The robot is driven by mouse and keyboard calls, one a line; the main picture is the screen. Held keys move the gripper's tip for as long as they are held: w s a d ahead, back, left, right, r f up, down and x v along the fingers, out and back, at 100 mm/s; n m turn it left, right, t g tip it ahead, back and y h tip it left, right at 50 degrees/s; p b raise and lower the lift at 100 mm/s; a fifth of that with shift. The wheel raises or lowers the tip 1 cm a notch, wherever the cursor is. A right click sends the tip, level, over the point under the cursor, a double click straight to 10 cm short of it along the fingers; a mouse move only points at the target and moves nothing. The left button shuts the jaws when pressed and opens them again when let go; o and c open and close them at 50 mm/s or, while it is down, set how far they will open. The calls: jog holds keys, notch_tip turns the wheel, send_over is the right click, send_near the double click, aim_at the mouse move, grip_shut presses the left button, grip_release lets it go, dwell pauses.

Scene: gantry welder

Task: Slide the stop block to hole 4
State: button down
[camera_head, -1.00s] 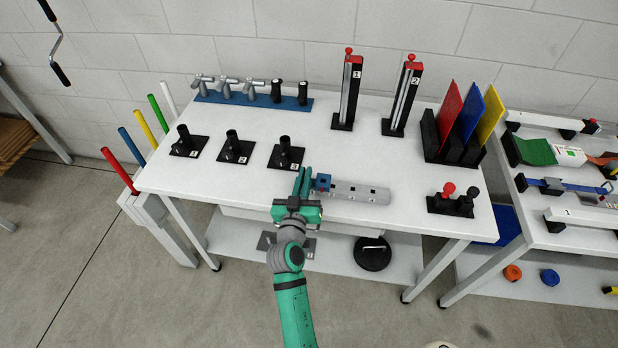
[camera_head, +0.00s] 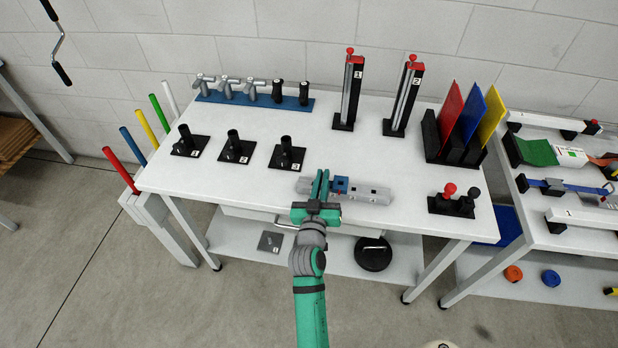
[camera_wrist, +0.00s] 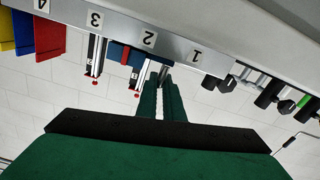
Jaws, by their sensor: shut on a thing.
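The blue stop block (camera_head: 341,184) sits on a grey rail (camera_head: 378,197) near the front of the white table. My gripper (camera_head: 320,174) is at the block's left side with its narrow green fingers closed, shut on the block; the grip itself is hard to see. Dark holes show in the rail right of the block. In the wrist view, which is upside down, the rail (camera_wrist: 188,50) carries labels 1 to 4.
Three black numbered holders (camera_head: 233,148) stand left on the table (camera_head: 350,150). A blue rack (camera_head: 260,101), two red-topped posts (camera_head: 350,92) and a holder with coloured panels (camera_head: 450,140) stand behind. Red and black knobs (camera_head: 453,203) are at the right. The table between is clear.

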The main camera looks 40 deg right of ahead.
aim_at(357, 193)
jog(key=shift+s+d+f, duration=0.1)
jog(key=shift+s+d, duration=1)
jog(key=shift+s, duration=0.2)
jog(key=shift+s+d, duration=1.1)
jog(key=shift+s, duration=0.25)
jog(key=shift+s+d+f, duration=0.1)
jog(key=shift+s+d, duration=1)
jog(key=shift+s, duration=0.2)
jog(key=c, duration=1.4)
grip_release()
jog(key=shift+r, duration=0.1)
jog(key=shift+c, duration=0.2)
jog(key=v, duration=1)
jog(key=shift+s+a, duration=0.15)
jog(key=shift+a, duration=0.15)
